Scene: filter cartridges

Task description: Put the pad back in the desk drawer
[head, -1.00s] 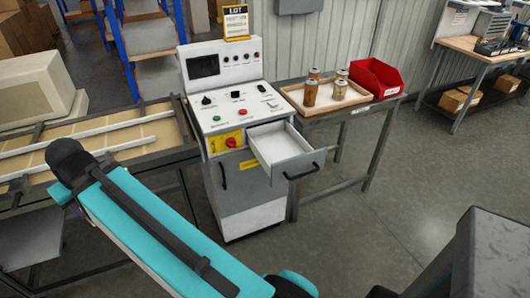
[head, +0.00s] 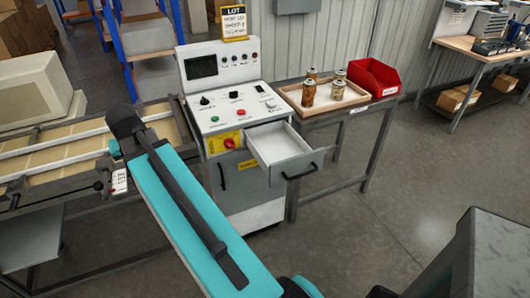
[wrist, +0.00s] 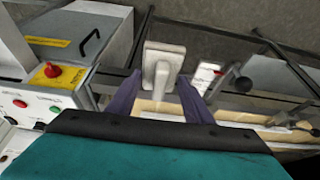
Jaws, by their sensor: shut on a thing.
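The pad (wrist: 165,50), a pale grey plate with a stem-like grip, is in the wrist view. My gripper (wrist: 160,77) is shut on its stem between two dark purple fingers, and the plate shows beyond the fingertips. In the head view my arm hides the gripper and the pad. The desk drawer (head: 302,163) is pulled out from the front of the grey control desk (head: 240,113). The part of its inside that shows is empty. In the wrist view the desk is at the left, so the pad is held beside it, away from the drawer.
A conveyor table (head: 60,160) with rails stands left of the desk, with a lever and a white-and-red tag (head: 119,181). Right of the desk, a side table holds a wooden tray (head: 320,109) with several canisters and a red bin (head: 371,79). The floor in front is clear.

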